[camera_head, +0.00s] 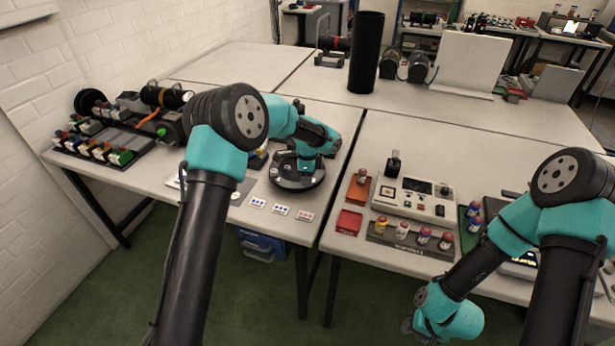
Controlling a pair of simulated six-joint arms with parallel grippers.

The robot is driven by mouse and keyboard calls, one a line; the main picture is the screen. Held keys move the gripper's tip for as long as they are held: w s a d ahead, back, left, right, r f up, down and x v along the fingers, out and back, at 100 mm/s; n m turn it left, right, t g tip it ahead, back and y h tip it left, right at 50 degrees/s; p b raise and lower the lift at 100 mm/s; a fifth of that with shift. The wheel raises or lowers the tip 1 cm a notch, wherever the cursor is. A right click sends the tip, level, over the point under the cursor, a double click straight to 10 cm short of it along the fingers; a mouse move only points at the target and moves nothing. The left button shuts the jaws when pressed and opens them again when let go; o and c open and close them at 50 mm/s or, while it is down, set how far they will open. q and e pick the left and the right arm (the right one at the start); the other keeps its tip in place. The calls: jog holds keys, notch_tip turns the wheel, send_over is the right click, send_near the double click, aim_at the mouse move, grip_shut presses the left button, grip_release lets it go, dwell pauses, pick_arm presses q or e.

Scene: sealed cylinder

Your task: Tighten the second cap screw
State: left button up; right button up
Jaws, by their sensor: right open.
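A dark round fixture (297,184) with small light-coloured parts around its top stands on the left table. My left gripper (305,165) is over this fixture, pointing down at its top. Its fingertips are too small and dark to tell whether they are apart or shut, or whether they touch a screw. Individual cap screws cannot be made out. My right arm bends down at the lower right, with its wrist at the bottom edge. Its fingers do not show.
Small cards with coloured dots (281,210) lie in front of the fixture. A grey control box (413,200), red trays (349,222) and a rack of coloured-top bottles (408,237) stand on the right table. A tall black cylinder (366,52) stands behind.

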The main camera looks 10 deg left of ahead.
pick_arm(q)
jog(key=shift+o, duration=0.7)
jog(key=shift+f, duration=0.1)
notch_tip(320, 180, up, 18)
jog(key=shift+f, duration=0.25)
jog(key=shift+f, duration=0.1)
